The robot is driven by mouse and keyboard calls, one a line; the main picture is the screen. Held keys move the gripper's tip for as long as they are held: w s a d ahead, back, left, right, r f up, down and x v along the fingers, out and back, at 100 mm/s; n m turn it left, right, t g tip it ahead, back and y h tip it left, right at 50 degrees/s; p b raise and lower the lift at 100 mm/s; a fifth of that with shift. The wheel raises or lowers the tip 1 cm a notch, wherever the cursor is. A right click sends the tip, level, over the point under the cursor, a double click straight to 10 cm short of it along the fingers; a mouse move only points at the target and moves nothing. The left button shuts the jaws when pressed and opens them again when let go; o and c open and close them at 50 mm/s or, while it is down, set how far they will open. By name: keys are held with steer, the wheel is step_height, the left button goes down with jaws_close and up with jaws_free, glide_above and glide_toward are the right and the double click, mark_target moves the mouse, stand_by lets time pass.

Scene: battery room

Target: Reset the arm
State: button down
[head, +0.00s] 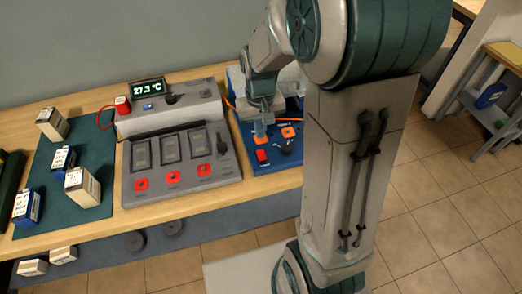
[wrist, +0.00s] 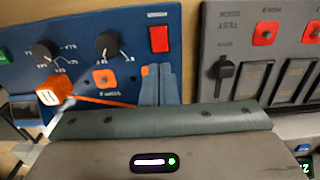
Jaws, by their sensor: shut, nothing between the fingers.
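My gripper (head: 261,130) hangs over the blue control panel (head: 284,171), just right of the grey battery dock (head: 127,187). In the wrist view my gripper's fingers (wrist: 158,86) are together with nothing between them, in front of the blue panel's face. A red rocker switch (wrist: 158,39) and a square orange button (wrist: 105,78) are close to the fingertips in that view. I cannot tell whether the fingers touch the panel. My arm is bent and reaches down from the upper right in the head view.
The dock has several slots with red buttons and a display (head: 147,89) reading about 27.3 °C. Several boxed batteries stand on a dark green mat (head: 92,150) at left. An orange plug (wrist: 54,90) with a cable shows by two black knobs. Tiled floor is clear at right.

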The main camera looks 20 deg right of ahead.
steer(key=s+r+t, duration=0.3)
steer(key=s+r, duration=0.7)
steer(key=s, duration=0.4)
steer(key=shift+s+r, duration=0.15)
steer(key=shift+s, duration=0.1)
steer(key=shift+a, duration=0.1)
stand_by(0.4)
